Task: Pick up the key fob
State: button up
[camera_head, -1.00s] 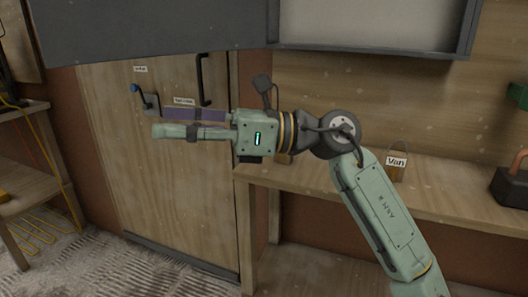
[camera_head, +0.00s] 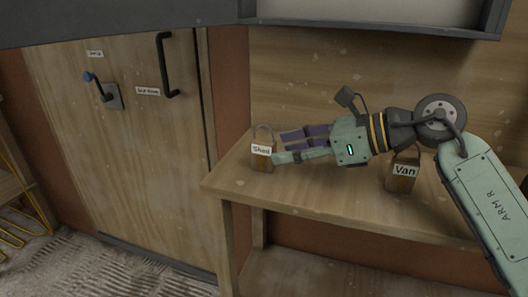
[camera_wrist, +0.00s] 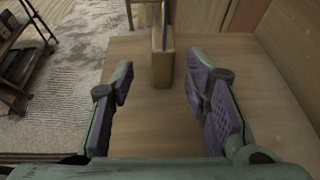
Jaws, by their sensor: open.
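I cannot make out a thing that is clearly a key fob. A padlock-shaped wooden block labelled "Shed" (camera_head: 262,161) stands upright at the left end of the bench. A similar block labelled "Van" (camera_head: 402,182) stands further right, partly behind my arm. My gripper (camera_head: 281,147) is open and level above the bench, its fingertips close to the right side of the "Shed" block. In the wrist view my gripper (camera_wrist: 160,85) has its fingers spread, and a wooden block (camera_wrist: 163,66) stands ahead, between their lines. Nothing is held. I cannot tell whether a finger touches it.
The wooden bench (camera_head: 310,191) has free room between the two blocks. A grey cabinet (camera_head: 380,28) hangs above it. A wooden door (camera_head: 135,130) with a lever and a black pull handle is at the left. A rug (camera_wrist: 65,85) shows beyond the bench in the wrist view.

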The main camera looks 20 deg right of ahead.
aim_at(275, 146)
jog(key=w+a, duration=0.1)
jog(key=a, duration=0.1)
jog(key=w+a+p, duration=0.1)
jog(key=w, duration=0.1)
jog(key=shift+w+a+f, duration=0.15)
jog(key=shift+a+f, duration=0.25)
jog(key=shift+w+a+f, duration=0.2)
jog(key=shift+w, duration=0.05)
grip_shut()
